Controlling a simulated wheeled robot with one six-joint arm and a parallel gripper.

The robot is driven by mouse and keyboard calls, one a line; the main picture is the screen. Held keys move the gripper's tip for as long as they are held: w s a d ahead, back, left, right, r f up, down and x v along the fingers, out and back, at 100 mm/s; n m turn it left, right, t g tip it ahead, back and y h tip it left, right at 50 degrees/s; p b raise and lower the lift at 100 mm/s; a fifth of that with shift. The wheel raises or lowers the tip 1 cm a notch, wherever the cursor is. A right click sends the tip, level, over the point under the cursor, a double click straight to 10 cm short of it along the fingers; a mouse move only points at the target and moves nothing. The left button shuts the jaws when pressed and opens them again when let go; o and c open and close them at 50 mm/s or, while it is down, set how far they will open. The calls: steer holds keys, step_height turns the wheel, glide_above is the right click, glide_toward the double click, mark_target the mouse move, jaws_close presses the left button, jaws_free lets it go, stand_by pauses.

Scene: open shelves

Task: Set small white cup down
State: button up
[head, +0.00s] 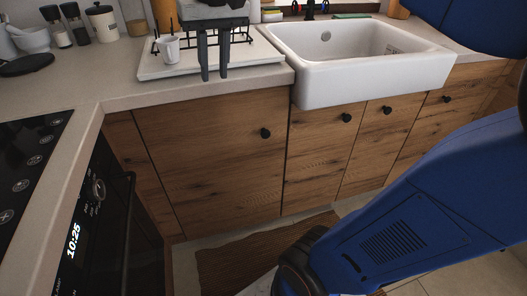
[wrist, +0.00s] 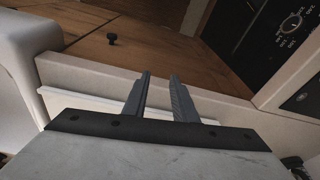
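A small white cup (head: 168,49) is at the left side of the white draining board (head: 152,72), beside the prongs of a dark rack. I cannot tell whether it rests on the board or on the rack. My gripper (head: 214,73) points down over the board's front part, to the right of the cup and apart from it. Its two fingers are spread with nothing between them. The wrist view also shows my gripper (wrist: 161,82) empty, above the board and counter edge; the cup is not in that view.
A white sink (head: 375,80) lies right of the board. A dark wire rack (head: 240,33) stands on the board behind my gripper. A mortar (head: 33,40) and several jars stand at the back left. The left counter (head: 85,80) is mostly clear.

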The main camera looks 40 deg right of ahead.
steer(key=s+d+f+n+t, duration=0.1)
steer(key=s+f, duration=0.6)
steer(key=f, duration=0.3)
steer(key=s+d+f+t, duration=0.1)
steer(key=s+d+f, duration=0.1)
steer(key=s+f, duration=0.6)
step_height(320, 180, down, 3)
steer(key=shift+r+n+t, duration=0.1)
steer(key=shift+n+t, duration=0.2)
steer(key=shift+n, duration=0.1)
steer(key=shift+d, duration=0.1)
